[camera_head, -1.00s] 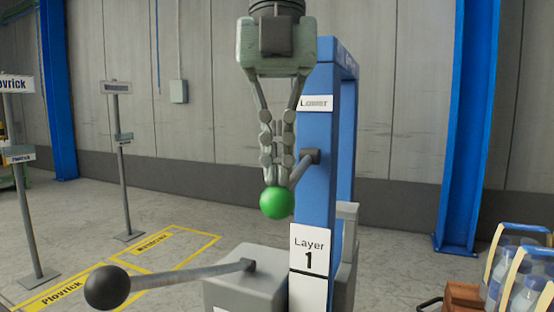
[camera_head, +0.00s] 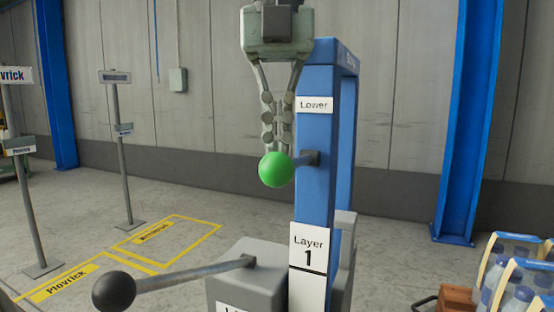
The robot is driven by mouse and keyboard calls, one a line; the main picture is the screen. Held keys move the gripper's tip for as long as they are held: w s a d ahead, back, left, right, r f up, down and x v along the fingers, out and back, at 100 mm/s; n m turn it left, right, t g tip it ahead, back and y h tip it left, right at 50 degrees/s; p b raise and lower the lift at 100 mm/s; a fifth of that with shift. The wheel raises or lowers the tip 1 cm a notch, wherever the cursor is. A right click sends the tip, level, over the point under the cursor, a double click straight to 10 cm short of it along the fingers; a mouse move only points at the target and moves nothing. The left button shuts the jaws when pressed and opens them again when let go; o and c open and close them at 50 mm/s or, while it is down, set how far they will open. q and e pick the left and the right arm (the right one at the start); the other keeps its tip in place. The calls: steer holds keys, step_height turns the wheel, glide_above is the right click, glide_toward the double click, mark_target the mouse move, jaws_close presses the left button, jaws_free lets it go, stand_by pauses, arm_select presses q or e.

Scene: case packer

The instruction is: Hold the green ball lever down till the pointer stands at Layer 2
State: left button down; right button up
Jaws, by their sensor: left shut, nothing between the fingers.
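The green ball (camera_head: 276,169) is the end of a short grey lever (camera_head: 306,160) on the blue post (camera_head: 315,200). The lever stands close to level, its ball a little lower than the pivot. My left gripper (camera_head: 276,148) points down over the ball, shut and empty. Its fingertips meet the top of the ball in the picture; I cannot tell whether they press on it. A "Lower" label (camera_head: 314,105) is above the lever. A "Layer 1" plate (camera_head: 309,248) is lower on the post. I make out no separate pointer. My right gripper is not in view.
A black ball lever (camera_head: 114,291) reaches left from a grey box (camera_head: 240,270) at the post's foot. Bottle packs (camera_head: 515,280) stand at the lower right. Sign posts (camera_head: 122,160) and yellow floor markings (camera_head: 170,237) are at the left.

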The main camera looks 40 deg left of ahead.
mark_target(277, 153)
arm_select(q)
step_height(277, 153, up, 10)
steer(key=shift+w+a, duration=0.3)
steer(key=shift+w, duration=0.1)
stand_by(0.4)
steer(key=s, duration=0.1)
steer(key=s+d+f, duration=0.1)
steer(key=d, duration=0.1)
steer(key=shift+s+f, duration=0.25)
steer(key=shift+s, duration=0.15)
steer(key=shift+d+f, duration=0.1)
steer(key=shift+s+d+f, duration=0.1)
steer(key=shift+s+f, duration=0.05)
steer(key=shift+f, duration=1.55)
steer(key=shift+s+d+f, duration=0.1)
steer(key=shift+s+f, duration=0.05)
steer(key=shift+f, duration=1.55)
